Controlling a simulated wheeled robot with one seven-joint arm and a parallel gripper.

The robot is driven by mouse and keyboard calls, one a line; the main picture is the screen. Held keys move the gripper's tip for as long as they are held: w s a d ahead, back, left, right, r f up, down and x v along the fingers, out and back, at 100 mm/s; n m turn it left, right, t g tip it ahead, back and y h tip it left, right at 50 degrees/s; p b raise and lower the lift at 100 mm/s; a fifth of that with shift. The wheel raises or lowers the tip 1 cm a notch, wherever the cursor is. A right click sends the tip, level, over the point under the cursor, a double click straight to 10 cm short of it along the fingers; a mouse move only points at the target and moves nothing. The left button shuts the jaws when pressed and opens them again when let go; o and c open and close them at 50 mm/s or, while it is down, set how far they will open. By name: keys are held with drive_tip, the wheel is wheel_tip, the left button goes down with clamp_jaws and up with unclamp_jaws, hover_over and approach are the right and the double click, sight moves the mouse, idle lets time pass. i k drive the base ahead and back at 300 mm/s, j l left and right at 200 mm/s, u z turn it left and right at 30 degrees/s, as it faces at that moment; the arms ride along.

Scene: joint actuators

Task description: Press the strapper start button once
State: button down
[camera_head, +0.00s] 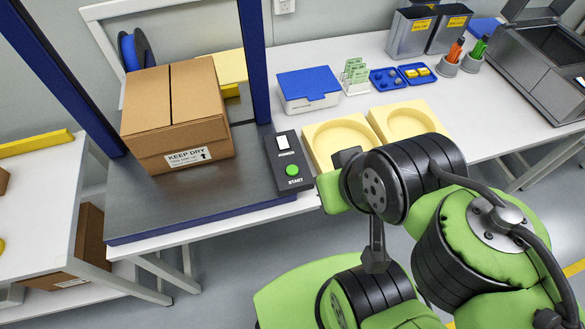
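The strapper's control box (289,160) is a dark panel on the right edge of the strapping machine. The green round start button (292,170) sits on its lower part, with the word START below it. A white power switch (283,143) is above it, marked POWER. My green and black arm fills the lower right, and its nearest visible part is just right of the control box. The button is uncovered in this view. I cannot make out my gripper's fingers; they seem hidden behind or outside the visible arm links.
A closed cardboard box (176,117) marked KEEP DRY stands on the strapper's dark top (190,195), under the blue arch (256,62). Yellow trays (338,136), a blue-lidded box (308,88) and small bins (410,32) stand on the white table to the right.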

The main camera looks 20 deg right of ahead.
sight(291, 170)
drive_tip(key=i+j, duration=0.1)
drive_tip(key=j, duration=0.55)
drive_tip(key=i+j+z, duration=0.15)
drive_tip(key=j, duration=0.5)
